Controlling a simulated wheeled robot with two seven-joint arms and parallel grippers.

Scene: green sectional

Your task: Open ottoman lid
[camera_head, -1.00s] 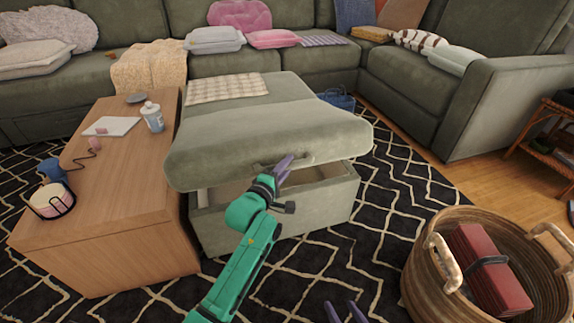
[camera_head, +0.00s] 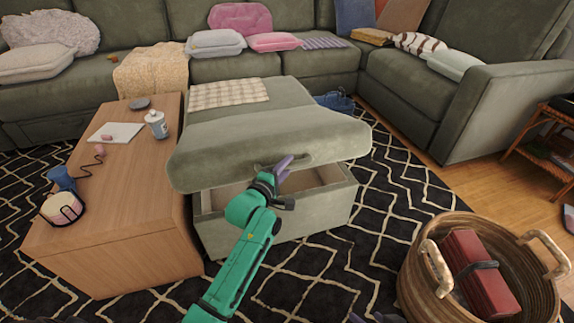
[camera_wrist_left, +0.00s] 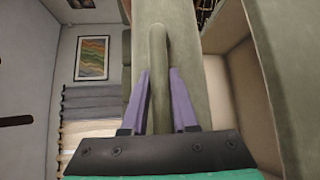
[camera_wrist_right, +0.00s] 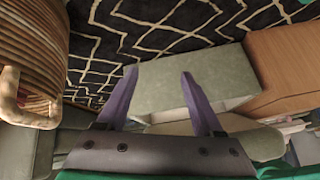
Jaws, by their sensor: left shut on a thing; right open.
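The green ottoman (camera_head: 275,222) stands in the middle of the head view, between the wooden table and the basket. Its lid (camera_head: 235,140) is partly raised at the front, with a gap showing the pale inside (camera_head: 310,178). My left gripper (camera_head: 280,168) is at the lid's front edge, shut on the lid handle (camera_wrist_left: 158,80). The left wrist view shows this handle between the purple fingers. My right gripper (camera_wrist_right: 158,85) is open and empty, apart from the ottoman, whose box (camera_wrist_right: 190,80) shows beyond it. Only its tips show at the head view's bottom edge.
A checked cloth (camera_head: 228,93) lies on the lid. A wooden table (camera_head: 130,210) with several small items stands close along the ottoman's left side. A wicker basket (camera_head: 420,285) holding a red item (camera_head: 480,272) is at the lower right. Patterned rug lies between basket and ottoman.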

